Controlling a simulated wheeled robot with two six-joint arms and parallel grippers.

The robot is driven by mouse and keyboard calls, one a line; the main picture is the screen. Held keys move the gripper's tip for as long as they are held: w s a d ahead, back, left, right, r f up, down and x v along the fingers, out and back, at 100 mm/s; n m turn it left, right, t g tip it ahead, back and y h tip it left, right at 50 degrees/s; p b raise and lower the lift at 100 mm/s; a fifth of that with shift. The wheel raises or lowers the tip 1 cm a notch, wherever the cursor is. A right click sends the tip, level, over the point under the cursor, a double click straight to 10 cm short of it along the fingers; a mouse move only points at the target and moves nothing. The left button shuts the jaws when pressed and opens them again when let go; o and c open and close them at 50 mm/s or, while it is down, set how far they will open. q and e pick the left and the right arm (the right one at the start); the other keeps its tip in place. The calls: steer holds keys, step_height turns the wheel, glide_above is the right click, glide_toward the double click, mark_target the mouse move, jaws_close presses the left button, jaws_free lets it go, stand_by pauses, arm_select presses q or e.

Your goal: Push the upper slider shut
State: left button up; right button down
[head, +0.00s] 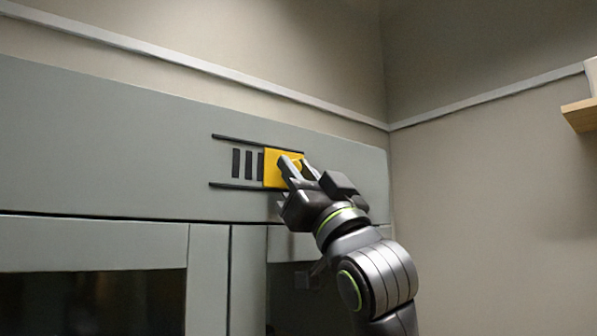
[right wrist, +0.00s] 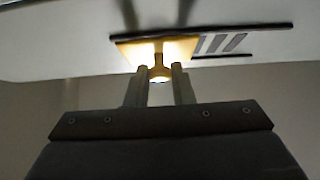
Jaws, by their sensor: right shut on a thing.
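The upper slider is a yellow plate (head: 273,168) between two dark horizontal rails (head: 240,186) on the grey front panel. It covers the right part of the track, and several dark vent slots (head: 248,163) show uncovered to its left. My left gripper is not in view.
The grey cabinet (head: 110,140) fills the left and middle, with framed dark panes (head: 90,305) below the slider panel. A wall corner stands right of the cabinet. A wooden shelf (head: 580,115) juts from the right wall. Space right of my arm is free.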

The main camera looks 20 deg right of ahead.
steer(key=shift+s+a+b, duration=0.4)
steer(key=shift+a+b, duration=0.1)
steer(key=shift+a, duration=0.6)
steer(key=shift+s+a+b, duration=0.35)
steer(key=shift+a+b, duration=0.1)
steer(key=shift+a, duration=0.6)
steer(key=shift+s+a+b, duration=0.4)
steer(key=shift+a+b, duration=0.1)
steer(key=shift+a, duration=0.6)
steer(key=shift+w+d, duration=0.1)
steer(key=shift+d, duration=0.05)
steer(key=c, duration=1.7)
jaws_free()
steer(key=o, duration=0.4)
steer(key=shift+a, duration=0.25)
steer(key=shift+s+d+f, duration=0.15)
steer(key=shift+s+f, duration=0.05)
steer(key=shift+s, duration=0.05)
steer(key=b+v, duration=0.9)
steer(key=v, duration=0.8)
